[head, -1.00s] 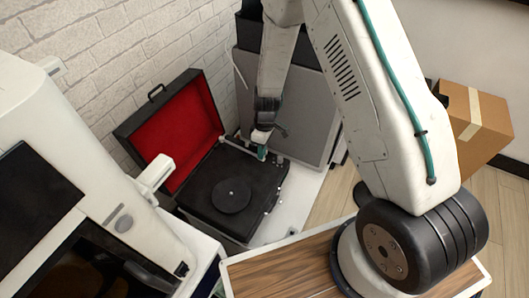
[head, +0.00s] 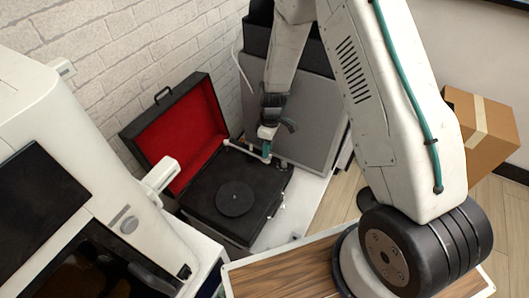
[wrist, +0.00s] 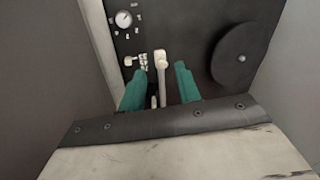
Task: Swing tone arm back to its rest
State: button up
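The record player is an open case with a red-lined lid (head: 190,135) and a black deck (head: 215,215). Its round black platter (head: 234,198) also shows at the right of the wrist view (wrist: 240,55). The pale tone arm (wrist: 161,65) stands between my green fingers in the wrist view, to the left of the platter and clear of it. My gripper (wrist: 160,84) is open, with a visible gap on each side of the tone arm. In the head view my gripper (head: 267,151) is at the deck's far right corner. The tone arm's lower part is partly hidden by the gripper.
A round dial (wrist: 123,18) and small controls sit on the deck left of the tone arm. A large grey panel (head: 310,110) stands close behind the gripper. A white machine (head: 75,150) is at the left, and a cardboard box (head: 480,130) is at the right.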

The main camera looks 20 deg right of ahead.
jog(key=r, duration=0.3)
jog(key=w+r, duration=0.1)
jog(key=r, duration=0.1)
jog(key=shift+d+r, duration=0.25)
jog(key=shift+d, duration=0.05)
jog(key=s+d+r+m+t, duration=0.1)
jog(key=s+r+m, duration=0.2)
jog(key=s+r, duration=0.7)
jog(key=s+d+r+m+t+h, duration=0.1)
jog(key=s+r+m, duration=0.3)
jog(key=s+r, duration=0.6)
jog(key=s+d+r+m+t, duration=0.1)
jog(key=s+d+r+m, duration=0.2)
jog(key=s+r, duration=0.7)
notch_tip(320, 180, up, 5)
jog(key=shift+s+d+r+m, duration=0.1)
jog(key=shift+s+d+m, duration=0.1)
jog(key=shift+s+m, duration=0.1)
dwell(1.4)
